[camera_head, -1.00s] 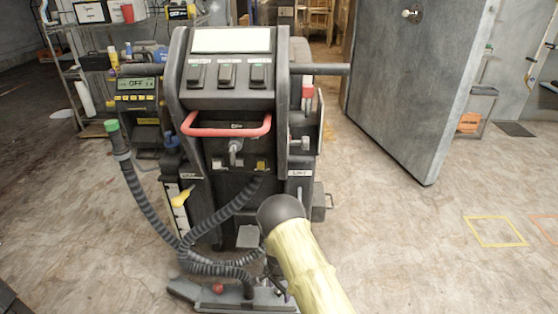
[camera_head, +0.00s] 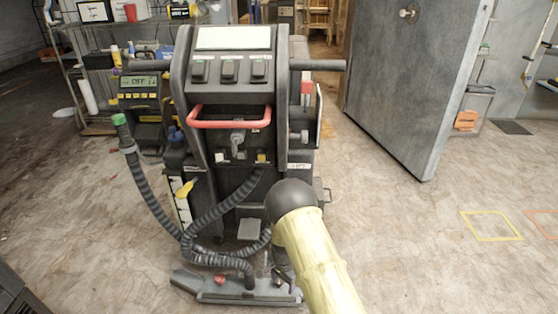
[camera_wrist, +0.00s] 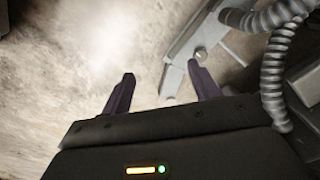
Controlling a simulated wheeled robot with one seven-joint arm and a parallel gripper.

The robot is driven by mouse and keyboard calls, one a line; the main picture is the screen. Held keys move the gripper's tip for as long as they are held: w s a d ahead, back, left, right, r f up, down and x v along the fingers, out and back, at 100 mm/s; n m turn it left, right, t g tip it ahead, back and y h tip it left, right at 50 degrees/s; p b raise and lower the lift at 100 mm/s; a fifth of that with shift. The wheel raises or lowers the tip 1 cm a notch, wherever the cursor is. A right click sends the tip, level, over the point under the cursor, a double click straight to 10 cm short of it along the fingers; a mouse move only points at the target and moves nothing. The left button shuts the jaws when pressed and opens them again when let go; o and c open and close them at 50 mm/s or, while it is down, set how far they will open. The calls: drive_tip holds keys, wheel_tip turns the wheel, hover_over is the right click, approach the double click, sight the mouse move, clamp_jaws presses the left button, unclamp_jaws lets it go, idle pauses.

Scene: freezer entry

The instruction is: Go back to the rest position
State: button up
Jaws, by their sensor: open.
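My gripper (camera_wrist: 160,76) shows in the wrist view with its two dark fingers apart and nothing between them. Beyond the fingers are the pale floor and part of a grey metal floor head with a ribbed hose. In the head view my arm, in a yellowish sleeve with a dark round joint, reaches up from the bottom in front of a black machine (camera_head: 232,82). The gripper itself is hidden there behind the arm. The machine has a red handle (camera_head: 229,123), three switches, and a ribbed hose (camera_head: 150,196) with a green end. Its floor head (camera_head: 240,290) lies at its foot.
A grey freezer door (camera_head: 405,90) stands open at the right. A metal shelf (camera_head: 70,55) with containers and a yellow-black device reading OFF (camera_head: 138,85) are at the left. The floor between the machine and the yellow floor square (camera_head: 490,226) is clear.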

drive_tip(key=s+d+r+n+t+p, duration=0.1)
drive_tip(key=s+d+r+n, duration=0.15)
drive_tip(key=r, duration=0.75)
drive_tip(key=s+d+r+n, duration=0.15)
drive_tip(key=d+r, duration=0.25)
drive_tip(key=r, duration=0.6)
drive_tip(key=s+d+r+n+t+p, duration=0.1)
drive_tip(key=s+d+r+n, duration=0.1)
drive_tip(key=s+d+r, duration=0.4)
drive_tip(key=s+d+r+n, duration=0.2)
drive_tip(key=s+r+n, duration=0.1)
drive_tip(key=s+r, duration=0.6)
wheel_tip(320, 180, up, 36)
drive_tip(key=p, duration=3.8)
drive_tip(key=shift+s+a+r, duration=0.25)
drive_tip(key=shift+a, duration=0.05)
